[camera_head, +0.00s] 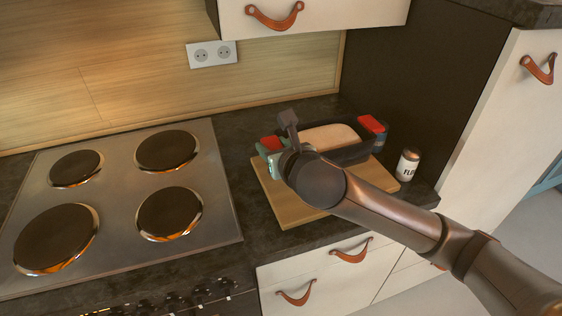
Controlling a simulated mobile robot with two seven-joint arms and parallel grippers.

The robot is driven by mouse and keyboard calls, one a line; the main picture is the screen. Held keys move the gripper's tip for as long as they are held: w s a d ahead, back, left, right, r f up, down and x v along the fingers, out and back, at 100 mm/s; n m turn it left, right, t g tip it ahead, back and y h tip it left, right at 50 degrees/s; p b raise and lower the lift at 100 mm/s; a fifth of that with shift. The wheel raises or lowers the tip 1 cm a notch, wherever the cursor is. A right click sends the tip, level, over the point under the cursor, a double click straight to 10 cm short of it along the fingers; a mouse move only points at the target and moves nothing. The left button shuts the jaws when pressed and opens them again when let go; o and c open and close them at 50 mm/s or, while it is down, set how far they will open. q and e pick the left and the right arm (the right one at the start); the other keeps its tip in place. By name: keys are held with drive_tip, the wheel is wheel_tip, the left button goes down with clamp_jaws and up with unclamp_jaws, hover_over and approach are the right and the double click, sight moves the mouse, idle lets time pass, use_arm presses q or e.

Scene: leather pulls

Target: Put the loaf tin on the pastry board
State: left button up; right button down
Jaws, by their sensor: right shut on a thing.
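My right arm crosses over the board's right side. My left gripper is not in view.
A hob (122,203) with several round plates lies to the left. A dark tall panel (420,80) bounds the counter at right. The board's front left part is bare.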

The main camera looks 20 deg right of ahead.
drive_tip(key=w+d+f, duration=0.1)
drive_tip(key=w+f, duration=0.1)
drive_tip(key=shift+d+f, duration=0.35)
drive_tip(key=shift+w+d+f+b, duration=0.1)
drive_tip(key=shift+w+f+b, duration=0.05)
drive_tip(key=shift+f, duration=0.8)
drive_tip(key=shift+w+d+f+b, duration=0.1)
drive_tip(key=shift+w+f+b, duration=0.05)
drive_tip(key=shift+f, duration=0.75)
drive_tip(key=shift+c, duration=1.8)
unclamp_jaws()
drive_tip(key=shift+s+f, duration=0.1)
drive_tip(key=shift+f, duration=0.05)
drive_tip(key=v, duration=1.2)
drive_tip(key=shift+p, duration=0.3)
drive_tip(key=shift+f, duration=0.1)
